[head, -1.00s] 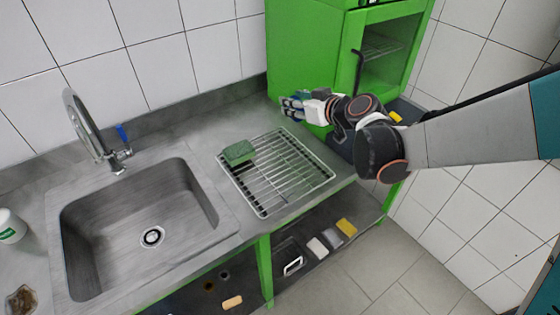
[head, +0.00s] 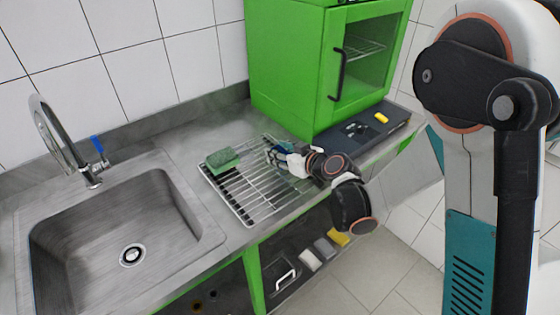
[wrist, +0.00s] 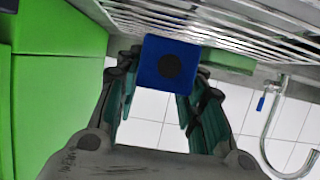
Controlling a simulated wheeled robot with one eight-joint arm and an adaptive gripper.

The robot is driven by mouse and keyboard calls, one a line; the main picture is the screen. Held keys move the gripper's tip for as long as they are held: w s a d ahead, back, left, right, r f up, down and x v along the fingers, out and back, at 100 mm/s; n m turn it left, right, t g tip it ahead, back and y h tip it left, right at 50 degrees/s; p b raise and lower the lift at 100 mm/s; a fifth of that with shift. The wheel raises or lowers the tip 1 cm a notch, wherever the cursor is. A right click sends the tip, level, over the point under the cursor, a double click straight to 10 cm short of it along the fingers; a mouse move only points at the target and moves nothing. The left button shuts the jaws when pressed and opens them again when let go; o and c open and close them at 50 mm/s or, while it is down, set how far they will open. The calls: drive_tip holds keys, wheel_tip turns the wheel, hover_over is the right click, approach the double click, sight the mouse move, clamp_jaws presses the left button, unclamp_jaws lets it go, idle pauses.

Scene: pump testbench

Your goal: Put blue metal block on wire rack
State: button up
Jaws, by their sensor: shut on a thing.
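The gripper is shut on the block. The rack's bars (wrist: 235,22) run close behind the block in the wrist view. I cannot tell whether the block touches the bars.
A green block (head: 222,158) lies on the rack's far left part. The sink (head: 125,235) with its faucet (head: 60,145) is left of the rack. A green cabinet (head: 290,70) stands behind, right of the rack. The rack's near part is clear.

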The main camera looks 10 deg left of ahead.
drive_tip(key=shift+f, duration=1.2)
drive_tip(key=shift+f+b, duration=0.1)
drive_tip(key=shift+b, duration=0.25)
drive_tip(key=o, duration=1.2)
drive_tip(key=shift+o, duration=0.2)
drive_tip(key=shift+r, duration=0.25)
drive_tip(key=p+v, duration=0.2)
drive_tip(key=v, duration=1)
drive_tip(key=shift+p, duration=0.4)
